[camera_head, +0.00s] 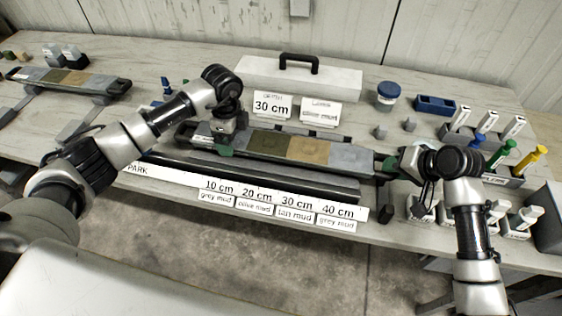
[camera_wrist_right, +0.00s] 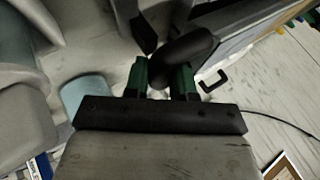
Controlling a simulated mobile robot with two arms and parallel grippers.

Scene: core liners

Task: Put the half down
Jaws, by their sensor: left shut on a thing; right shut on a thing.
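The half (camera_head: 345,156) is a long dark tray with grey, olive, tan and grey mud bands, lying crosswise in the middle of the head view. My left gripper (camera_head: 226,150) is shut on its left end. My right gripper (camera_head: 388,164) is shut on the black handle at its right end. In the right wrist view the green fingers (camera_wrist_right: 163,80) sit on both sides of that dark handle (camera_wrist_right: 185,45). The half looks about level; I cannot tell whether it touches what is below. My left wrist hides part of its left end.
A dark rail (camera_head: 270,181) and a PARK strip (camera_head: 160,173) with depth labels lie along the table's front edge. Behind stand a "30 cm" card (camera_head: 271,106) and a white case (camera_head: 300,78). Another filled half (camera_head: 70,80) lies far left. Bottles and markers (camera_head: 503,155) crowd the right.

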